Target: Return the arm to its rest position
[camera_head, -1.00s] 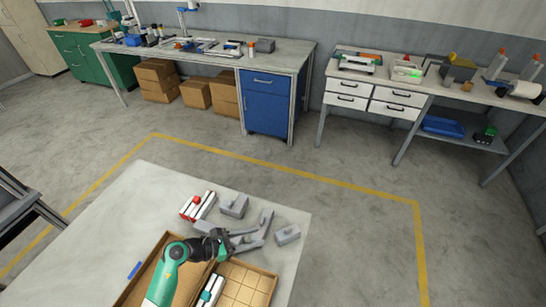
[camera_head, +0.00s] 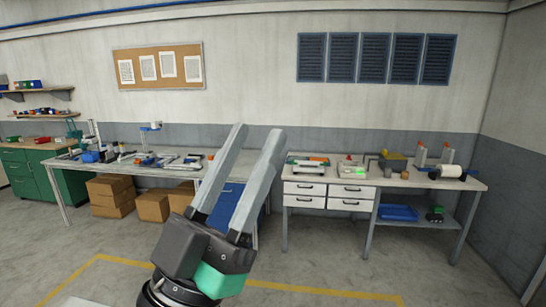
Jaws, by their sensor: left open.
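My left gripper (camera_head: 257,134) rises close to the camera in the middle of the view. Its two long grey fingers point up and slightly right, with a clear gap between them and nothing held. The dark gripper body and a green part show below the fingers, low in the view. My right gripper is not in view. Only a pale sliver of the work table (camera_head: 82,301) shows at the bottom left edge; the trays and parts on it are out of view.
A workbench (camera_head: 70,166) with tools stands at the back left, boxes (camera_head: 110,196) beneath it. A white-drawered bench (camera_head: 328,193) stands at the back right. A yellow line (camera_head: 125,261) crosses the grey floor. The space around the gripper looks free.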

